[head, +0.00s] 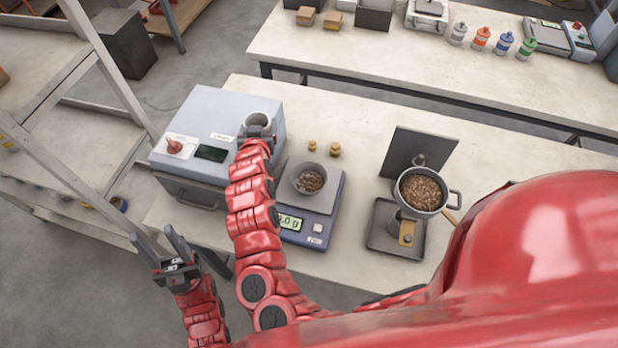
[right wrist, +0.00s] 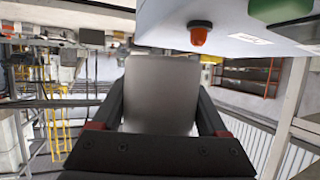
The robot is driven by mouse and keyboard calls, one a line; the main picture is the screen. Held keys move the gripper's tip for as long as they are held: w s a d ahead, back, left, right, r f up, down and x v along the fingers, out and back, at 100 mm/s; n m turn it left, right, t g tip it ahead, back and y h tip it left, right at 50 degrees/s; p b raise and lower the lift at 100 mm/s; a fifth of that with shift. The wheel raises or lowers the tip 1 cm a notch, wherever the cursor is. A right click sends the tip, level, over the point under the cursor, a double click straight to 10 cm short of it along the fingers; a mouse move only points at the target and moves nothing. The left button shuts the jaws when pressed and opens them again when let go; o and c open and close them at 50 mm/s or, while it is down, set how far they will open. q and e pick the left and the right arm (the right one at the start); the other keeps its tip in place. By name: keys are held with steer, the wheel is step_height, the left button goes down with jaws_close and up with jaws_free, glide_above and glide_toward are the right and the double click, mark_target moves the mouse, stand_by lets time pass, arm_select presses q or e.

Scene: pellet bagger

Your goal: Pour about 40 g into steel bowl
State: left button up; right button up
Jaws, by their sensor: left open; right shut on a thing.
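The steel bowl (head: 299,188) sits on the pan of the scale (head: 322,205), with brown pellets in its bottom. The scale's display (head: 290,222) is partly hidden by my right arm; its visible end reads ".0 g". My right gripper (head: 258,133) is shut on a grey metal cup (head: 257,118), held upright at the right edge of the grey-blue machine (head: 215,112); no pellets show inside it. The cup's wall fills the middle of the right wrist view (right wrist: 161,95), between the fingers. My left gripper (head: 172,250) is open and empty, left of the table front.
A pot of pellets (head: 422,190) stands on a dark stand right of the scale, before a dark upright panel (head: 412,150). Two small brass weights (head: 312,146) (head: 335,150) sit behind the scale. Bottles (head: 481,38) and boxes stand on the rear table. A metal frame (head: 75,75) is at left.

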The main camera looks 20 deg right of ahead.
step_height(320, 180, up, 6)
steer(key=p, duration=0.3)
steer(key=shift+r+p, duration=0.2)
steer(key=shift+p, duration=0.1)
steer(key=shift+r, duration=0.45)
steer(key=shift+f, duration=0.1)
